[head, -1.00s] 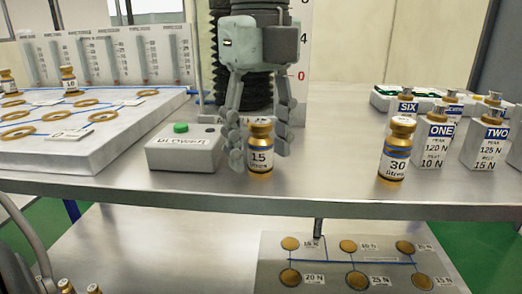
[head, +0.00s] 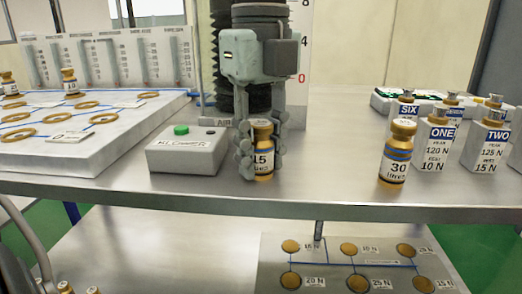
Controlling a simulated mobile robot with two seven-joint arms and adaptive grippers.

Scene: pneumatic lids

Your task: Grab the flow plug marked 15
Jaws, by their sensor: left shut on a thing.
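The flow plug marked 15 (head: 263,161) is a small gold cylinder with a white label, standing upright near the table's front edge in the head view. My left gripper (head: 262,160) reaches down from above and is shut on it, one finger on each side. The fingers cover the edges of its label. My right gripper is not in view.
A flow plug marked 30 (head: 395,155) stands to the right. A grey blower box (head: 187,151) with a green button sits close on the left. A board with gold rings (head: 60,133) lies further left. Labelled blocks such as ONE (head: 436,142) stand at the right.

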